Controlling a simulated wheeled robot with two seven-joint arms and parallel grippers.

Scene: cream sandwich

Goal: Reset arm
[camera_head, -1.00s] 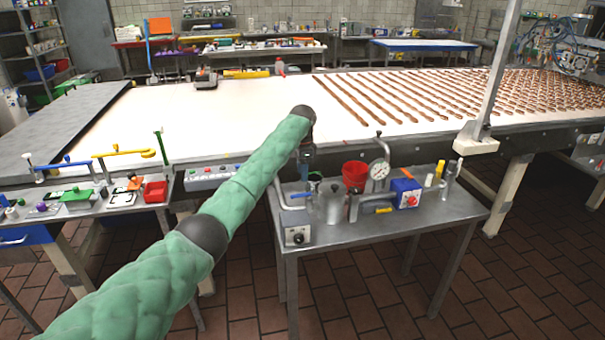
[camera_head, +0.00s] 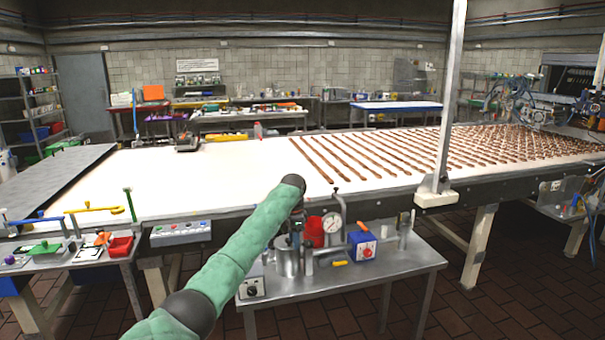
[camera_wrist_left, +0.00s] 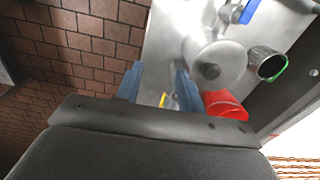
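My left arm, in a green quilted sleeve, reaches in from the bottom left in the head view. The steel pot (camera_wrist_left: 218,62) and the red cup (camera_wrist_left: 226,105) are just right of the fingers. My right arm and gripper are not in view.
A post (camera_head: 445,110) stands at the right.

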